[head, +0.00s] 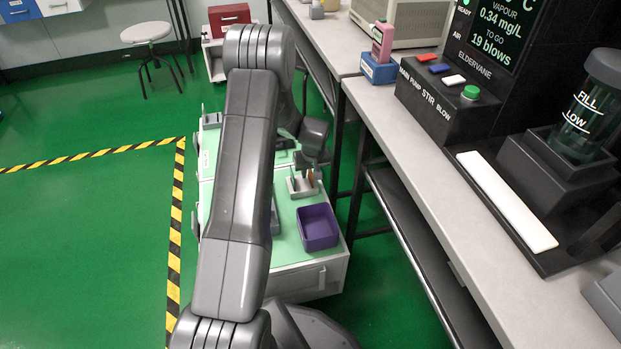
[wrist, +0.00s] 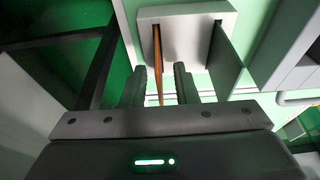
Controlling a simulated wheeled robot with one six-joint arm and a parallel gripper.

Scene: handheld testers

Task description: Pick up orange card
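The orange card (wrist: 158,50) stands on edge in a light grey holder (wrist: 184,14) in the wrist view. My gripper (wrist: 161,70) is open, with one finger on each side of the card's lower part in the picture. A gap shows between the card and each finger. In the head view my gripper (head: 309,168) is over the holder (head: 303,190) on the pale green cart top. There the card is mostly hidden and only a small orange-brown sliver shows.
A dark grey plate (wrist: 223,55) stands in the same holder, right of the card. A purple tray (head: 318,238) sits on the cart (head: 297,249) just in front of the holder. The long grey bench (head: 425,150) with testers runs close along the right.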

